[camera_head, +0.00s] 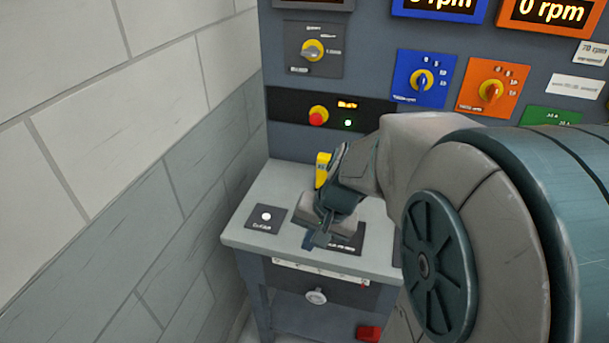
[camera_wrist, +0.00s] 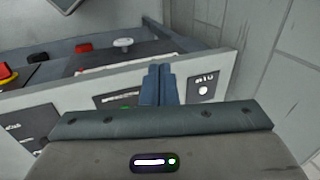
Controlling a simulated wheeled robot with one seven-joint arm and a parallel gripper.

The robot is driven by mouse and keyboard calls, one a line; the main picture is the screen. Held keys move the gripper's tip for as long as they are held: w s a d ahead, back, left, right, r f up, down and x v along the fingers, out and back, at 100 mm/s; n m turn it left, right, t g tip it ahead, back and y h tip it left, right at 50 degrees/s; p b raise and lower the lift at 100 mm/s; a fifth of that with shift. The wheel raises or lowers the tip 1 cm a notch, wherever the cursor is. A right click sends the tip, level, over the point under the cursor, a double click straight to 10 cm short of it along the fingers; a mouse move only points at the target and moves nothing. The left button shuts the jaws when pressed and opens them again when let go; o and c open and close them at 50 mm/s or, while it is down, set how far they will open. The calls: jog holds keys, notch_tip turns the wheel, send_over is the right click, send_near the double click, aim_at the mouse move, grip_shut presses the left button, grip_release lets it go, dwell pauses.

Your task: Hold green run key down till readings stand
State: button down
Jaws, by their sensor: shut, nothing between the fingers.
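My gripper (camera_head: 322,240) is shut and empty, pointing down over a dark plate (camera_head: 352,243) on the grey bench top. In the wrist view the closed blue fingers (camera_wrist: 158,85) stand in front of the same dark plate. A small green patch (camera_wrist: 125,106) shows on that plate beside the fingers, perhaps part of the green key. The key is mostly hidden, and I cannot tell whether the fingertips touch it. On the panel, a blue-framed display (camera_head: 440,8) and an orange-framed display (camera_head: 550,12) are cut off at the top; the orange one reads 0 rpm.
A plate with a white button (camera_head: 266,216) lies left of my gripper. A yellow object (camera_head: 322,170) stands behind it. The panel has a red button (camera_head: 318,116), a small green light (camera_head: 348,123), and blue (camera_head: 422,80) and orange (camera_head: 492,90) dial plates. A block wall (camera_head: 130,190) bounds the left.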

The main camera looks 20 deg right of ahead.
jog(key=w+d+f+m+t+y+p, duration=0.2)
jog(key=w+d+m+t+p, duration=0.3)
jog(key=w+d+m, duration=0.5)
jog(key=d+m, duration=0.3)
jog(key=d, duration=0.1)
jog(key=shift+w+f+y, duration=0.2)
jog(key=shift+w+y, duration=0.1)
jog(key=shift+w, duration=0.1)
notch_tip(320, 180, down, 8)
jog(key=b, duration=0.5)
jog(key=shift+r+b, duration=0.25)
jog(key=shift+b, duration=0.15)
jog(key=shift+f+b, duration=0.7)
jog(key=shift+b, duration=0.05)
jog(key=shift+f+b, duration=0.4)
jog(key=shift+b, duration=0.2)
jog(key=shift+s+f+b, duration=0.1)
jog(key=shift+f+b, duration=0.35)
jog(key=shift+b, duration=0.1)
dwell(3.0)
